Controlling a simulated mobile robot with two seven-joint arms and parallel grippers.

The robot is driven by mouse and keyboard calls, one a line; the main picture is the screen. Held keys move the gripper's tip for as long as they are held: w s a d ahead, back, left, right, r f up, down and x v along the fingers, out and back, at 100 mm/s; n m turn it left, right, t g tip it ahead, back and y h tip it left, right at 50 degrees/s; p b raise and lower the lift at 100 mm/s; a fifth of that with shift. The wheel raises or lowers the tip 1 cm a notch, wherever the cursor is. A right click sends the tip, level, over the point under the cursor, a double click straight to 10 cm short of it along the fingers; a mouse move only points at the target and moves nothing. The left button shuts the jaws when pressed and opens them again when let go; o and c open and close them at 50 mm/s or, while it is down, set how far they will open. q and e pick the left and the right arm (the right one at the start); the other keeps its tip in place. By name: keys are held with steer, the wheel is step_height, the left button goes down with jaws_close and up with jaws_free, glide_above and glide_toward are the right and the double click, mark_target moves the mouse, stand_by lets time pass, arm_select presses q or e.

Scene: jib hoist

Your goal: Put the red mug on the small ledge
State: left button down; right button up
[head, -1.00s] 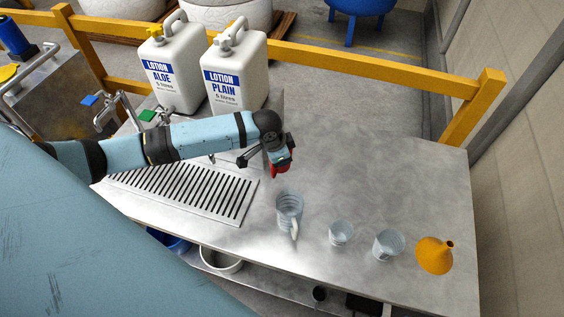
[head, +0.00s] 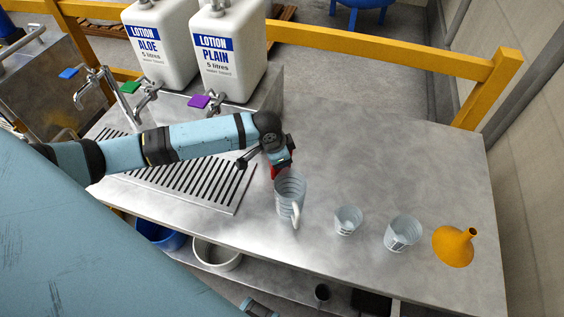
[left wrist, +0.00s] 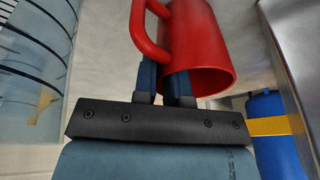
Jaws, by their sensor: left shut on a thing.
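My left gripper (head: 281,160) is shut on the red mug (left wrist: 205,45), over the steel counter. In the left wrist view the fingers (left wrist: 166,84) meet the mug between its handle and its rim; I cannot tell exactly which part they pinch. The mug's open mouth faces the lower right of that view and its handle is on the left. In the head view only a small red patch of the mug (head: 275,172) shows below the gripper, just behind the clear jug. I cannot make out a small ledge in either view.
The clear jug (head: 290,196) stands very near the gripper in the picture. Two clear cups (head: 347,220) (head: 402,232) and an orange funnel (head: 454,247) stand to the right. Lotion containers (head: 228,55) with taps and a slatted drain (head: 190,184) lie left. The counter's back right (head: 400,150) is clear.

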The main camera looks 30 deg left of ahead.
arm_select(q)
steer(key=shift+r, duration=0.1)
steer(key=c, duration=1.2)
jaws_free()
steer(key=shift+o, duration=0.2)
